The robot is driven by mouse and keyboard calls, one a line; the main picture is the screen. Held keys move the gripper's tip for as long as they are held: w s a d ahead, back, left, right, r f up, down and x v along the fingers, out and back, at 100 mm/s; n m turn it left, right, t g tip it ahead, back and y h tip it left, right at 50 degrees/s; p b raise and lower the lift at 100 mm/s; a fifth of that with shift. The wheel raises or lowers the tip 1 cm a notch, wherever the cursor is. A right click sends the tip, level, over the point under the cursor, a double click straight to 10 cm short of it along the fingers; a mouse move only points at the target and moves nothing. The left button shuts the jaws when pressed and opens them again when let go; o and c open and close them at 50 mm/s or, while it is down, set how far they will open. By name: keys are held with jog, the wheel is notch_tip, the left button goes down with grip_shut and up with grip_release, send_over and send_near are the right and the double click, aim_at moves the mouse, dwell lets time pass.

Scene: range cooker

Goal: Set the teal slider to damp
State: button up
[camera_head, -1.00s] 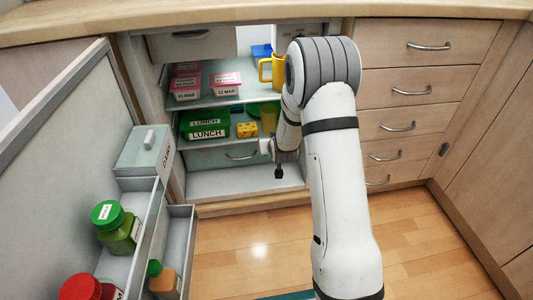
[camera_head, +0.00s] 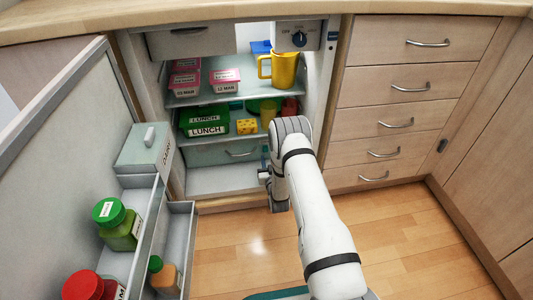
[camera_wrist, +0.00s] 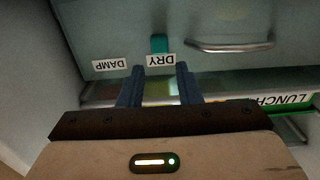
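The teal slider (camera_wrist: 159,43) is a small upright tab on the grey drawer front (camera_wrist: 120,25) in the wrist view. It stands by the DRY label (camera_wrist: 160,60), away from the DAMP label (camera_wrist: 111,64) to its left in that view. In the head view a teal sliver (camera_head: 264,154) shows at the drawer's right end. My gripper (camera_wrist: 158,76) is open and empty, its two dark blue fingers apart and pointing at the drawer, with the slider between and beyond their tips. In the head view my gripper (camera_head: 264,175) is at the fridge's lower right, partly hidden by my arm.
The fridge door stands open at left with a DAIRY box (camera_head: 145,147) and jars (camera_head: 118,225) on its shelves. A green LUNCH box (camera_head: 205,123) and cheese (camera_head: 247,126) sit above the drawer. A yellow jug (camera_head: 281,69) is higher. The drawer handle (camera_wrist: 230,46) is near the slider.

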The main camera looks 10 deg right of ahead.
aim_at(266, 149)
jog(key=w+b, duration=0.1)
jog(key=w, duration=0.3)
jog(key=shift+w+f+b, duration=0.1)
jog(key=shift+w+b, duration=0.05)
jog(key=shift+b, duration=0.15)
jog(key=shift+w, duration=0.65)
jog(key=shift+c, duration=0.5)
grip_shut()
